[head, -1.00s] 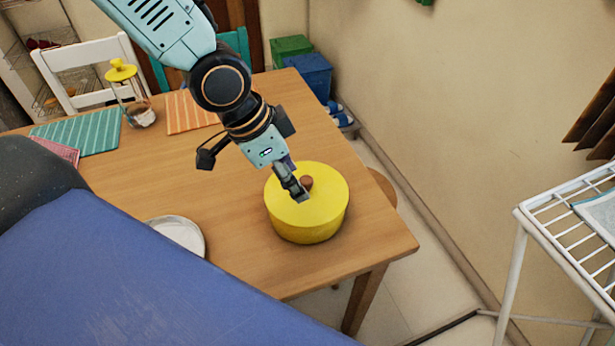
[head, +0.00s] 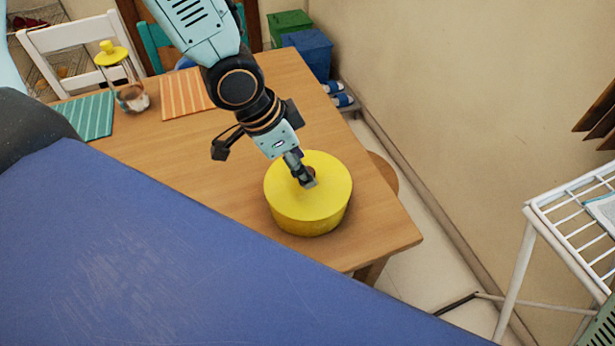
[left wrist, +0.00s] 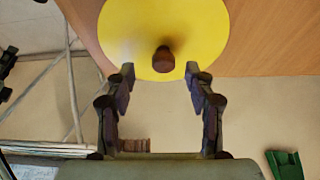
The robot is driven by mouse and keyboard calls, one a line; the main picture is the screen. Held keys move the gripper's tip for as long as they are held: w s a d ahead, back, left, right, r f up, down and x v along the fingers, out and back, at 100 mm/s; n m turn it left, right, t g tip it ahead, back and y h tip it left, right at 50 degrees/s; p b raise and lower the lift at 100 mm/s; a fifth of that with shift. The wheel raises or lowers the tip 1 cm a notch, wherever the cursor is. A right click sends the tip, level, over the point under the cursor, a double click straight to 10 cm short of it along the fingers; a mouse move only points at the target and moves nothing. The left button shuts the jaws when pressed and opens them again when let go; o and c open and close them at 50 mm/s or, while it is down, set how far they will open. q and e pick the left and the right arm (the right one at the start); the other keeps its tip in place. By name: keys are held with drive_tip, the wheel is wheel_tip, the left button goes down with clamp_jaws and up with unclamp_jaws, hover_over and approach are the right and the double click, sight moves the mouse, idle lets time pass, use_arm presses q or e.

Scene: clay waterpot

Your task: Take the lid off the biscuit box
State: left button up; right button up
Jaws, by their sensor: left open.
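The biscuit box (head: 312,222) is round and yellow and stands upright near the table's right corner. Its flat yellow lid (head: 330,182) is on it. A small brown knob sits at the middle of the lid, mostly hidden behind my fingers in the head view. My left gripper (head: 306,180) points down at the knob. In the left wrist view, the fingers (left wrist: 160,72) are open and the knob (left wrist: 163,60) shows in the gap between their tips, apart from both. My right gripper is not in view.
The wooden table (head: 220,175) has free room left of the box. A glass jar with a yellow lid (head: 131,97), a green mat (head: 85,115) and an orange mat (head: 187,92) lie farther back. A white wire rack (head: 565,225) stands at the right.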

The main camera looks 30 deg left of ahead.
use_arm(q)
drive_tip(key=x, duration=0.4)
drive_tip(key=shift+w+b, duration=0.25)
drive_tip(key=shift+b, duration=0.15)
drive_tip(key=shift+a+r, duration=0.1)
drive_tip(key=c, duration=0.3)
clamp_jaws()
